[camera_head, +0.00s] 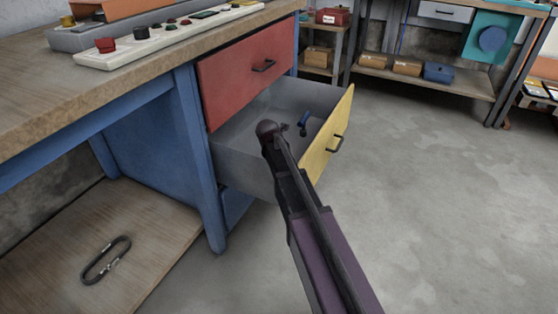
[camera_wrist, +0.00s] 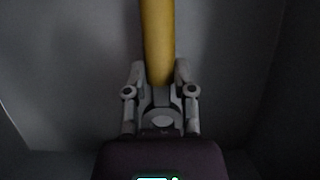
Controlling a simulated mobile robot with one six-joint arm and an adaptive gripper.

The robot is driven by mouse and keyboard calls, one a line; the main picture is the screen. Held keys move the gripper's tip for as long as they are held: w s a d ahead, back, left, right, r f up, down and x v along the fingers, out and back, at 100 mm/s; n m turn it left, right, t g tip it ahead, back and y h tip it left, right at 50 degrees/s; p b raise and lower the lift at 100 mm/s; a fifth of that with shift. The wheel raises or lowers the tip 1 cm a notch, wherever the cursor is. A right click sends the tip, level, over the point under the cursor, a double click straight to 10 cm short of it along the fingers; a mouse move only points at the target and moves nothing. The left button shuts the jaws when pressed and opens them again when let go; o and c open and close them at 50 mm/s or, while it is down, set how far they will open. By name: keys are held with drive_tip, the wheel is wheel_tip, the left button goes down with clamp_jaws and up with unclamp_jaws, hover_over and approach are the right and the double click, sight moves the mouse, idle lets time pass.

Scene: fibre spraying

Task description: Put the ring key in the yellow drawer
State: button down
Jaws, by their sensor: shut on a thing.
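The yellow drawer (camera_head: 338,127) is pulled out below the red drawer, its grey inside showing. My arm reaches up from the bottom of the head view to the open drawer, and its end is over or in it; the fingers cannot be made out there. In the wrist view my gripper (camera_wrist: 160,92) is shut on a smooth yellow bar (camera_wrist: 158,40), which looks like the handle of the ring key. Its ring end does not show. Grey surfaces like the drawer's inside surround it. A small blue thing (camera_head: 304,122) shows in the drawer, just beyond my arm.
The red drawer (camera_head: 245,70) is closed above. The blue workbench with its wooden top (camera_head: 100,85) stands at the left. A metal carabiner-like link (camera_head: 106,260) lies on its lower board. Shelves with boxes (camera_head: 407,66) stand behind. The floor at the right is clear.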

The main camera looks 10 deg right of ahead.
drive_tip(key=shift+f, duration=0.35)
drive_tip(key=shift+c, duration=2.2)
unclamp_jaws()
drive_tip(key=shift+r, duration=0.2)
drive_tip(key=shift+r+p, duration=0.65)
drive_tip(key=shift+r, duration=0.05)
drive_tip(key=p+v, duration=1)
drive_tip(key=v, duration=0.1)
drive_tip(key=shift+r+p, duration=0.25)
drive_tip(key=shift+p, duration=0.05)
drive_tip(key=shift+s, duration=0.1)
